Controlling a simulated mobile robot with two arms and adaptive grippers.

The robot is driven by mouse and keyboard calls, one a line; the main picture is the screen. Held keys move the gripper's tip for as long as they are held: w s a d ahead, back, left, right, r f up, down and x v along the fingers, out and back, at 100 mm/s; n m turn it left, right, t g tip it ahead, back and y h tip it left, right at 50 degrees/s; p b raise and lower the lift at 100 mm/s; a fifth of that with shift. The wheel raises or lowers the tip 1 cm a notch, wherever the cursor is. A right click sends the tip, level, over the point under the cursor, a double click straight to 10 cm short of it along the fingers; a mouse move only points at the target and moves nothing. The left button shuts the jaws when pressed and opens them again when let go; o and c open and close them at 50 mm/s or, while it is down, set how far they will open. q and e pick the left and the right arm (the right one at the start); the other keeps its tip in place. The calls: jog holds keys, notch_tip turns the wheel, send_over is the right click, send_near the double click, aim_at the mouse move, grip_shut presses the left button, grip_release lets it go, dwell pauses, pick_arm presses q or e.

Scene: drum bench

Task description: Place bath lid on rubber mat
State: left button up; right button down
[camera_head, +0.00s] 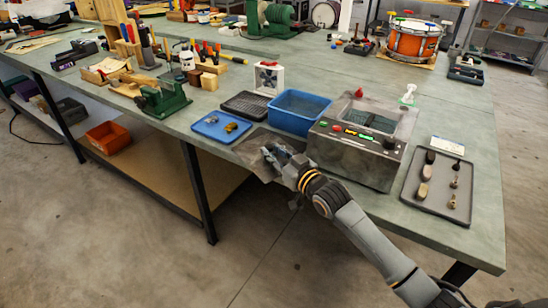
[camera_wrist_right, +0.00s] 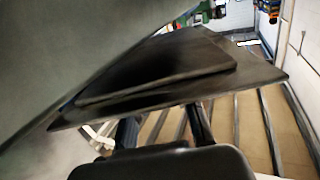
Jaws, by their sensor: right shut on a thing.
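My right gripper (camera_head: 284,160) is at the bench's front edge, shut on the bath lid (camera_head: 252,146), a flat dark grey plate. In the right wrist view the lid (camera_wrist_right: 165,75) fills the middle, tilted, with a smaller raised panel on its broader sheet. The rubber mat (camera_head: 246,104) looks like the black ribbed rectangle lying behind the lid, between the blue tray and the blue bin; nothing rests on it. The grey bath (camera_head: 350,155) stands to the right with its top open. Whether the lid touches the bench is unclear. My left gripper is not in view.
A blue tray (camera_head: 221,127) with small brass parts lies left of the lid. A deep blue bin (camera_head: 298,112) stands between mat and bath. A white-framed fan-like box (camera_head: 268,78) is behind the mat. A grey tray (camera_head: 440,209) with brushes lies at the right.

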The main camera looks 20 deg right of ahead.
jog(key=shift+f, duration=0.75)
jog(key=shift+f, duration=0.15)
jog(key=c, duration=1.1)
grip_release()
jog(key=shift+r, duration=0.2)
jog(key=shift+s+d+f, duration=0.1)
jog(key=shift+s, duration=0.2)
jog(key=v, duration=1.1)
jog(key=shift+s, duration=0.2)
